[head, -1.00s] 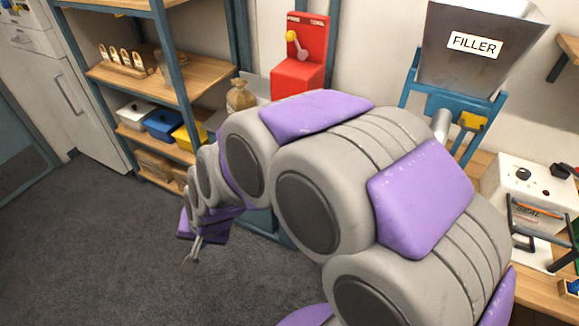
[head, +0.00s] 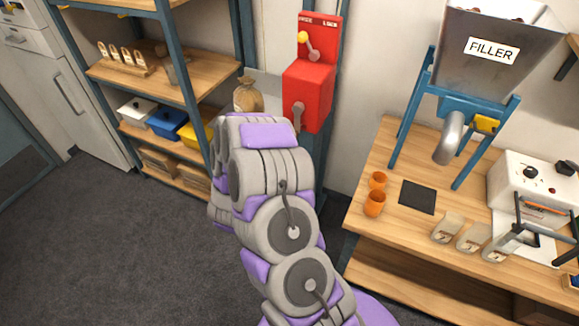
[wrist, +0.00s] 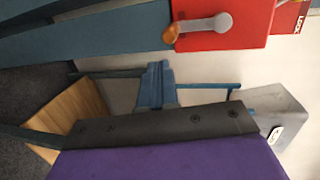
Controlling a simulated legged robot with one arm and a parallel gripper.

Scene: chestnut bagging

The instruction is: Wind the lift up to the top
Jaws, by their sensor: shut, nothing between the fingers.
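The red winch box (head: 309,92) is fixed to a blue post, with a grey crank (head: 298,115) on its front. In the wrist view the crank (wrist: 205,26) shows close up on the red box (wrist: 235,25), its orange-brown grip to the left. A yellow-knobbed lever (head: 308,43) sits on the red plate above, its knob tipped toward the left word, away from "LOCK". A tied sack (head: 247,96) stands on a pale grey surface (head: 268,88) left of the post. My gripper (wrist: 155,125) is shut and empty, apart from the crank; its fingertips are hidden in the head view.
The filler hopper (head: 490,50) stands on a blue frame over the wooden bench (head: 375,230) at right. A shelf unit (head: 160,75) stands left; the floor there is clear.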

